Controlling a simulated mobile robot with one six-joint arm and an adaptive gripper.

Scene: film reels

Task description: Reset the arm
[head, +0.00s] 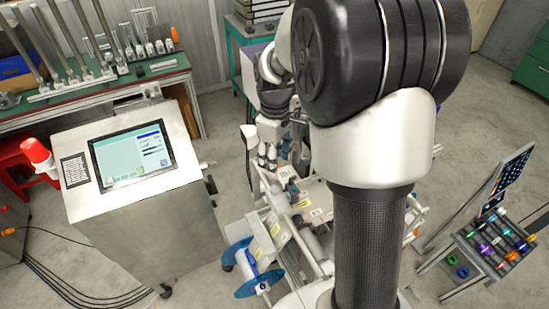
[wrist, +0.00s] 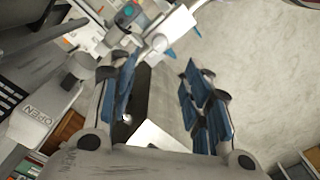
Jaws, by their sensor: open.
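My arm fills the centre of the head view and hides much of what lies behind it. My gripper (head: 267,158) hangs beyond the arm, above a machine with yellow labels. In the wrist view my gripper (wrist: 165,100) shows its two blue-padded fingers spread apart. Nothing is held between them. A grey block-like surface and a pale panel show behind the gap.
A console with a screen (head: 135,155) stands at left, before a green workbench (head: 105,92). Blue reels (head: 240,270) sit on the machine's near end. A rack of coloured spools (head: 495,245) stands at right. Bare floor (head: 490,120) lies behind it.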

